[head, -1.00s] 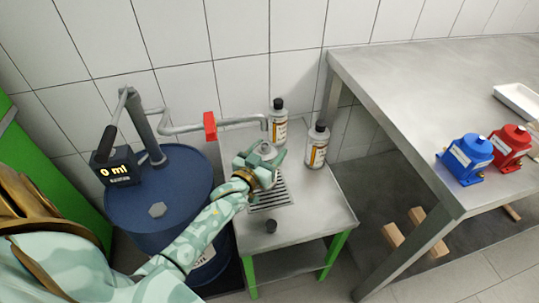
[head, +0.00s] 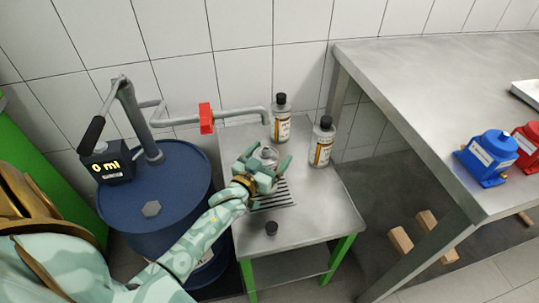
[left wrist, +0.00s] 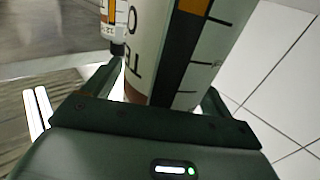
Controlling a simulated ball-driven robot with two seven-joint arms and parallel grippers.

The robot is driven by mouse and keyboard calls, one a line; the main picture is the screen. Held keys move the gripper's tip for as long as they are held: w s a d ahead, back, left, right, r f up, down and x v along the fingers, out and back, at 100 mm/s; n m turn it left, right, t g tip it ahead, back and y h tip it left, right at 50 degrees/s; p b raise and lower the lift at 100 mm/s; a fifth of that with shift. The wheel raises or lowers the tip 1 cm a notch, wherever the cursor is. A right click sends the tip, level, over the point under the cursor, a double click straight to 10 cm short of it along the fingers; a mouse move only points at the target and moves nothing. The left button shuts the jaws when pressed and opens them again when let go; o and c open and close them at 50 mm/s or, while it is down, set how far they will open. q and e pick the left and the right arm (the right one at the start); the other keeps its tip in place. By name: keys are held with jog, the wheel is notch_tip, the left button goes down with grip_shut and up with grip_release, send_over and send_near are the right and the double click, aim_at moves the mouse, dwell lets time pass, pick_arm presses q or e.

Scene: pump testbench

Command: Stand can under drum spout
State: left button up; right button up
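The can (head: 268,153) has a silver conical top and no cap, and stands upright at the back of the drain grille (head: 272,194). Its pale side with an orange patch and scale marks shows large in the left wrist view (left wrist: 185,55). My left gripper (head: 264,170) is open around the can, a finger on each side; a bright gap shows beside one finger in the wrist view. The gripper hides the can's lower part. The drum spout (head: 267,118) ends just above the can in the picture, on a pipe from the blue drum (head: 165,190). My right gripper is not in view.
Two capped bottles (head: 281,120) (head: 322,142) stand at the back of the small table (head: 325,205). A dark cap (head: 271,228) lies near its front. The display (head: 110,166) reads 0 ml. A steel bench (head: 430,90) with blue and red pumps (head: 487,157) stands right.

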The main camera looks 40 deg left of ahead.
pick_arm(q)
jog(key=shift+s+r, duration=0.15)
jog(key=shift+r, duration=0.05)
jog(key=s+p, duration=0.3)
jog(key=s, duration=0.8)
jog(key=shift+s+d, duration=0.35)
jog(key=shift+d, duration=0.1)
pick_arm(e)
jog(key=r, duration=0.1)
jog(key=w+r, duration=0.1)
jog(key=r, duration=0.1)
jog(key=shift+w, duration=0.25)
